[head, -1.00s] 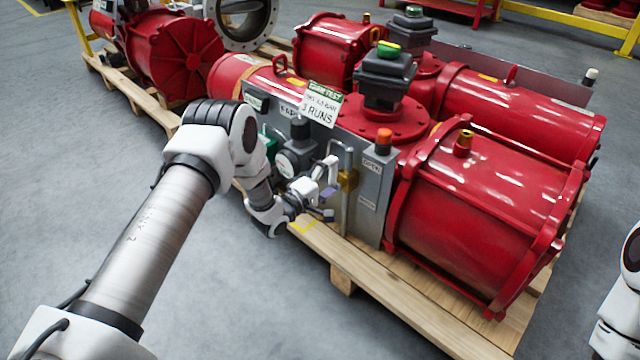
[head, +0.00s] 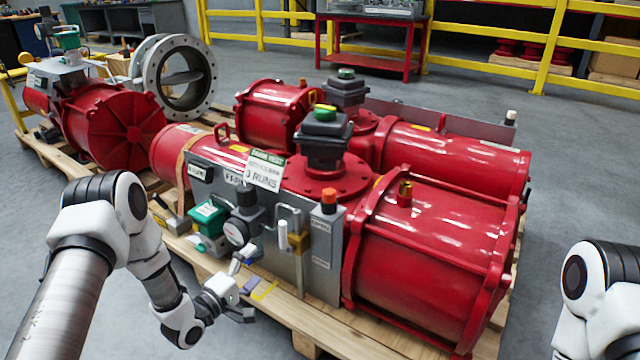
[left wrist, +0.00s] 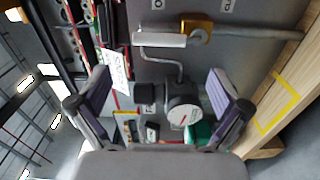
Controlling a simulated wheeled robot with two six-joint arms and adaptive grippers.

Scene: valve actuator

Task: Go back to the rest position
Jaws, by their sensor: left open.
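My left gripper (head: 245,288) is open and empty in front of the control panel of the near red actuator (head: 430,260), low beside the pallet edge. In the left wrist view its two fingers (left wrist: 160,98) stand wide apart, with the pressure gauge (left wrist: 183,112) and a black knob between them in the background. The panel (head: 318,262) carries a brass valve with a pale handle (head: 283,236), a round gauge (head: 237,232) and a green box (head: 208,217). My right arm shows at the right edge of the head view, but its gripper is out of frame.
The actuators rest on a wooden pallet (head: 285,309). Another red actuator (head: 110,125) and a grey flanged valve (head: 185,78) stand at the back left. A yellow railing (head: 545,60) and a red table (head: 370,45) are behind. Grey floor is clear in front.

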